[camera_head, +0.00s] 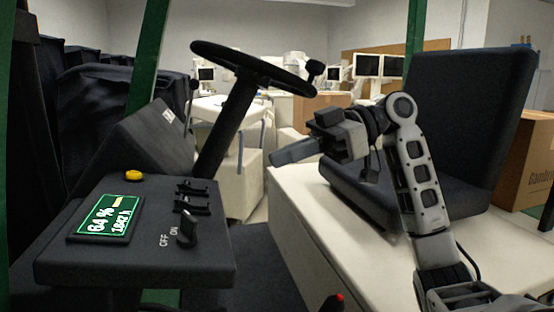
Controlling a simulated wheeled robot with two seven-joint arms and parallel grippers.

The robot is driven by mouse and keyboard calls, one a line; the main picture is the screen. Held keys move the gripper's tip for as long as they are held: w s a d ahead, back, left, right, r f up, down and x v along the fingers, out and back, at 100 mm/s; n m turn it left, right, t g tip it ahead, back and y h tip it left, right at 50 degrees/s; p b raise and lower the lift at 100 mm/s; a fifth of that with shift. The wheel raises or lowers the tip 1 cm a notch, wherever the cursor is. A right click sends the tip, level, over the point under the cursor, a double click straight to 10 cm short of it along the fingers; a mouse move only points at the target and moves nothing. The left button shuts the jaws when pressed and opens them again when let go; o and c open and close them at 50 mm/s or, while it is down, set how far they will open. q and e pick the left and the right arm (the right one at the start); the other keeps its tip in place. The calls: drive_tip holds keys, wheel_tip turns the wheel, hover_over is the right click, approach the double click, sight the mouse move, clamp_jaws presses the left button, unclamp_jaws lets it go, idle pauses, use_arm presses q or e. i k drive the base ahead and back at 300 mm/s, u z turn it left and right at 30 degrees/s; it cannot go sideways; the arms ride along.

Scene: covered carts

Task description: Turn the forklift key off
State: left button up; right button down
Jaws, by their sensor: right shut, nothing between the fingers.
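The forklift key (187,231) is a small black piece standing on the dark dashboard panel (140,258). White OFF and ON labels are printed just to its left, with ON nearer to it; I cannot tell its exact turn position. A lit green display (108,216) on the panel reads 64 % and 1842 h. My right gripper (276,156) is shut and empty, in the air to the upper right of the key and well apart from it. Its fingers point left, below the steering wheel. My left gripper is not in view.
The steering wheel (243,73) rises behind the panel. A yellow button (134,176) and black switches (191,197) sit near the key. The black seat (465,120) is behind my right arm. Green posts (148,45) frame the cab. Open air lies between gripper and panel.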

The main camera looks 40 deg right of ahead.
sight(188, 237)
drive_tip(key=k, duration=1)
